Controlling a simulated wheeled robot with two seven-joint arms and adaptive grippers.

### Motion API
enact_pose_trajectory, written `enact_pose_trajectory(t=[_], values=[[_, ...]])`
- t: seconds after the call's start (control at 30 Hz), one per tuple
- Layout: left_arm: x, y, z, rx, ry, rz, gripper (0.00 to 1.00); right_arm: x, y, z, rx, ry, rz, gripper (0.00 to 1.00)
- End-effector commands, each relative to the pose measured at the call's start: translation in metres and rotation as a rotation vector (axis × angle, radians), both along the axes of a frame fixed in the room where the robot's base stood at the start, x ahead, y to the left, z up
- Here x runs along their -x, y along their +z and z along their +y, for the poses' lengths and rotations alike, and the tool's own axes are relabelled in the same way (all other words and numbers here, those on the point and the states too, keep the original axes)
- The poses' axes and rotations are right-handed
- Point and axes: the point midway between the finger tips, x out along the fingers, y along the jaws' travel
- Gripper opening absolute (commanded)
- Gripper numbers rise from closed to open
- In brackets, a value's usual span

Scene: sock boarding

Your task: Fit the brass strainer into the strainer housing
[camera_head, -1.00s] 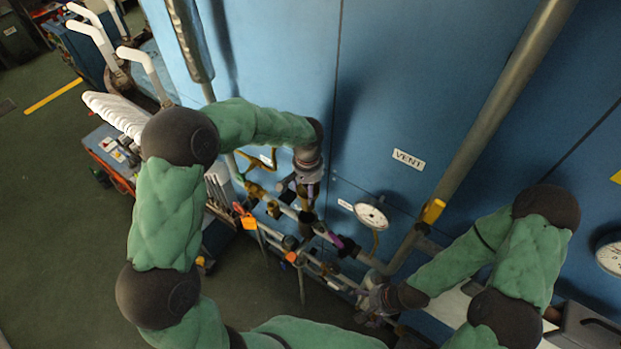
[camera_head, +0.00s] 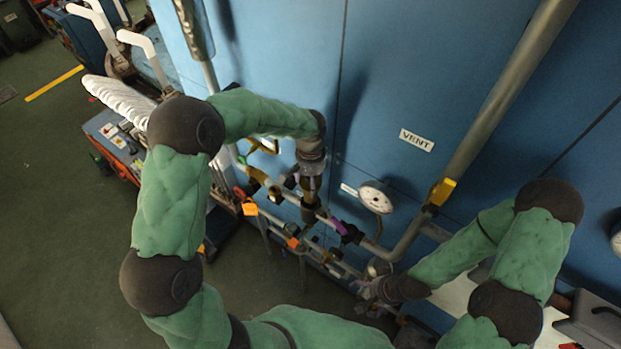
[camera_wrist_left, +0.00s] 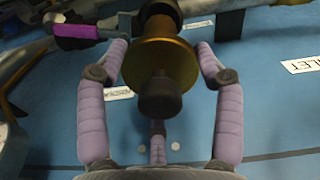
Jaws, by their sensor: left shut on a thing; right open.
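The brass strainer (camera_wrist_left: 162,62) shows in the left wrist view as a wide brass disc with a dark knob towards me. My left gripper (camera_wrist_left: 160,75) is shut on it, with fingers on both sides. In the head view my left gripper (camera_head: 311,180) hangs over the pipe run, and a little brass shows below it. The dark strainer housing (camera_head: 309,212) stands in the pipe directly under the gripper; a dark round part (camera_wrist_left: 160,10) lies beyond the disc in the wrist view. I cannot tell how far the strainer sits inside. My right gripper (camera_head: 370,288) is open, low by the pipes.
A purple-handled valve (camera_head: 348,233) and a round gauge (camera_head: 376,197) sit just right of the housing. Orange tags (camera_head: 250,209) hang at the left. A blue cabinet wall (camera_head: 390,90) stands close behind, with a thick grey pipe (camera_head: 495,110) across it.

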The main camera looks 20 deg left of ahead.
Motion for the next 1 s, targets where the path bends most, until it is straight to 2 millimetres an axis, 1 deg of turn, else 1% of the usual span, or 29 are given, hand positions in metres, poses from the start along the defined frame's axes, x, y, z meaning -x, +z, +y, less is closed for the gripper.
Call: enact_pose_trajectory(t=[0.03,0.23,0.8,1.0], values=[[-0.0005,-0.0064,0.0001,0.0,0.001,-0.001,0.22,0.0,-0.0059,0.0,0.0,0.0,0.0,1.0],[-0.0007,-0.0155,0.0002,0.0,0.001,-0.002,0.22,0.0001,-0.0125,0.0,0.0,0.0,0.0,1.0],[-0.0006,-0.0157,0.0002,0.0,0.001,-0.002,0.22,0.0,-0.0125,0.0,0.0,0.0,0.0,1.0],[-0.0003,-0.0161,0.0002,0.0,0.001,-0.002,0.22,0.0,-0.0154,0.0,0.0,0.0,0.0,1.0]])
